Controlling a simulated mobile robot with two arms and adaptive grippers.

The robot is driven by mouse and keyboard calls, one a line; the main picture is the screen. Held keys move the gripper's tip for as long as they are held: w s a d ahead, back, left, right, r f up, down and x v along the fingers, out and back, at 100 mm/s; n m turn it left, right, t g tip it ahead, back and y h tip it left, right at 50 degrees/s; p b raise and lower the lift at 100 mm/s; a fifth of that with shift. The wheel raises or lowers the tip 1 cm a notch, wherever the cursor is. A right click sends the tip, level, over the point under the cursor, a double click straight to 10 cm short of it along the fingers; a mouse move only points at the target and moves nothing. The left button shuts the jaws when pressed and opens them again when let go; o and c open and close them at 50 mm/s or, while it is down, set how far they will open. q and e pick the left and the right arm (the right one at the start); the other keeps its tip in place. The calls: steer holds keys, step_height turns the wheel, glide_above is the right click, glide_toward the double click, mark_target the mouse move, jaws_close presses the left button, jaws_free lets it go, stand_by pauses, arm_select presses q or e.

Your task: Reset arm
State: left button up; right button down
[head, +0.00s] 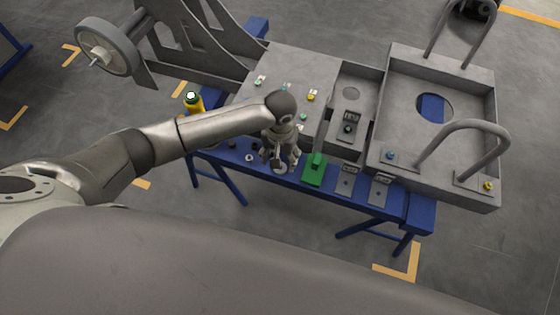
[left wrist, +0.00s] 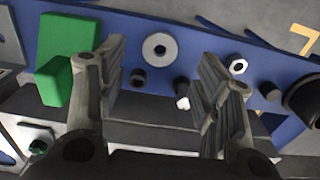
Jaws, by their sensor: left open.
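My left gripper (head: 280,160) is open above the front strip of the blue bench (head: 225,155), beside the grey chassis. In the left wrist view the fingers of my left gripper (left wrist: 160,72) are spread wide with nothing held between them. A flat grey washer (left wrist: 158,48) lies on the blue surface beyond the gap. Small dark cylinders (left wrist: 138,78) and a light hex nut (left wrist: 237,66) lie near it. My left arm reaches in from the left of the head view. My right gripper is not in view.
A green block (head: 315,168) stands just right of the gripper; it also shows in the left wrist view (left wrist: 68,48). Metal brackets (head: 347,180) lie further right. The chassis tray (head: 487,100) has raised tube handles. A yellow bottle (head: 195,106) stands left, near my forearm.

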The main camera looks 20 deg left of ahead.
arm_select(q)
step_height(320, 180, up, 8)
steer(key=s+d+f+m+t+h, duration=0.1)
steer(key=s+d+m+t+h, duration=0.15)
steer(key=s+d, duration=0.45)
steer(key=s+a+t+y, duration=0.1)
steer(key=s+a+y, duration=0.1)
steer(key=s+a, duration=1.15)
steer(key=s+a+x, duration=0.1)
steer(key=x, duration=1.3)
steer(key=s+f+g, duration=0.1)
steer(key=s+f, duration=0.4)
steer(key=f, duration=0.6)
steer(key=s+a+f+g, duration=0.1)
steer(key=s+f, duration=0.5)
steer(key=f, duration=0.6)
steer(key=shift+s+a+f, duration=0.3)
steer(key=shift+f, duration=0.05)
steer(key=shift+n+g+y, duration=0.25)
steer(key=s+f, duration=0.1)
steer(key=s, duration=0.1)
steer(key=s+a+f, duration=0.1)
steer(key=s+f, duration=0.1)
steer(key=s, duration=0.1)
steer(key=s+f, duration=0.2)
steer(key=s, duration=0.1)
steer(key=shift+s+a, duration=0.25)
steer(key=shift+a, duration=0.1)
